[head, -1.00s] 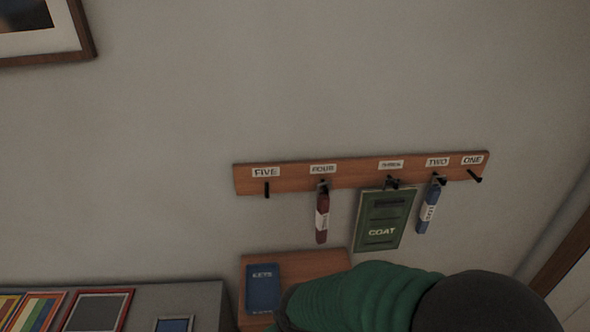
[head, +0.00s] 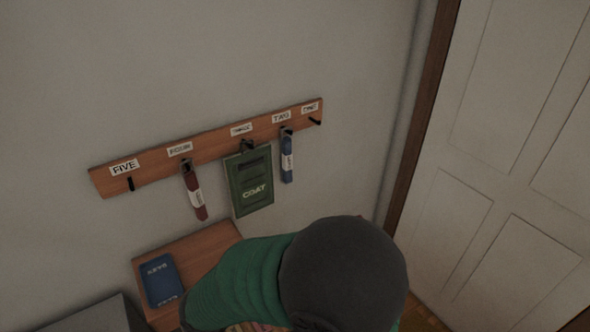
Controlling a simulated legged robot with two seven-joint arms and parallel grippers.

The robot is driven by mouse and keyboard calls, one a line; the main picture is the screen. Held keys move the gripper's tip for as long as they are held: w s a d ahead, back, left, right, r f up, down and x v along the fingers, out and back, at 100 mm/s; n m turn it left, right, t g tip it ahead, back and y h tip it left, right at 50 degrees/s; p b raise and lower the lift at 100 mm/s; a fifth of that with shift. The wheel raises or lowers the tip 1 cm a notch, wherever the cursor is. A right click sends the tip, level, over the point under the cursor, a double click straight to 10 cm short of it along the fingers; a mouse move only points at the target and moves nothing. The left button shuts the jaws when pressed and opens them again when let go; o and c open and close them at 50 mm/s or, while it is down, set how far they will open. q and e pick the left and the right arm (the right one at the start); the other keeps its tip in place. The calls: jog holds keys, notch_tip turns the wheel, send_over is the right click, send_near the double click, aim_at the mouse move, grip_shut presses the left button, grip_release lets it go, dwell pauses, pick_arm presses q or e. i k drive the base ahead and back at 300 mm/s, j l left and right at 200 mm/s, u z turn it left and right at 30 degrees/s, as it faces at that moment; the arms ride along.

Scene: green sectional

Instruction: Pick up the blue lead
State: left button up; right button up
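The blue lead (head: 287,158) hangs from the hook labelled TWO on the wooden wall rack (head: 150,171). It is a narrow blue strip with a white label band. Neither of my grippers shows in the head view.
A green COAT item (head: 250,182) hangs left of the blue lead, and a red lead (head: 194,192) hangs from hook FOUR. Hooks FIVE and ONE are bare. A person-like figure with a dark round head (head: 343,270) and green clothing stands below the rack. A blue KEYS tray (head: 161,281) lies on a wooden surface (head: 207,245). A white door (head: 500,150) is at right.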

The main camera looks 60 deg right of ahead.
aim_at(286, 155)
jog(key=z, duration=1.95)
jog(key=k+l, duration=0.05)
